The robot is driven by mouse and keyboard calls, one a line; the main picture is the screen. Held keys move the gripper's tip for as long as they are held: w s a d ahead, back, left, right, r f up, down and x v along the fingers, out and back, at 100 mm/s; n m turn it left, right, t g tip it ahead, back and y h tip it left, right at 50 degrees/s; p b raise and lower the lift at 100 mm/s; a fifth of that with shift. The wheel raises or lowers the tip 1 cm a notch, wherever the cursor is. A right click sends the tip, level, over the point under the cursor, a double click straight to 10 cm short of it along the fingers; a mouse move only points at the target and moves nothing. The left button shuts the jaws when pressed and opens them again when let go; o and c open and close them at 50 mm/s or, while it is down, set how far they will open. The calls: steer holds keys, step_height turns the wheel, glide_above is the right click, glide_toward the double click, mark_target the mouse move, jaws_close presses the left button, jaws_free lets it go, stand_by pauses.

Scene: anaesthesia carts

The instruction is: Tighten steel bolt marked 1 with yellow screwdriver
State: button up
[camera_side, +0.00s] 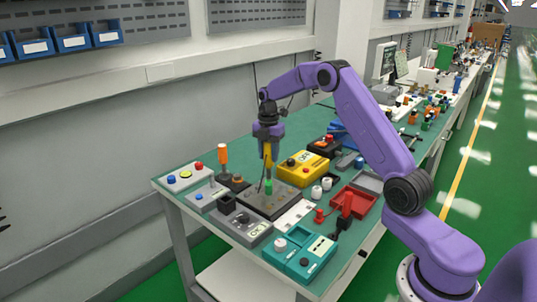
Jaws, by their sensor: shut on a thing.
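My gripper (268,146) points down over the bench and is shut on the yellow screwdriver (268,158). The screwdriver is upright above a dark grey block (287,201). A small green piece (268,186) is directly below the screwdriver, at the block. I cannot tell whether the screwdriver tip touches anything. Small bolt-like spots show on the block, but they are too small to read, so I cannot pick out the steel bolt marked 1.
An orange-handled tool (222,155) stands upright to the left. A yellow box (304,167) is close on the right. A red tray (362,203) and a teal box (298,260) lie toward the front.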

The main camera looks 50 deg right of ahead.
steer(key=shift+r, duration=2.8)
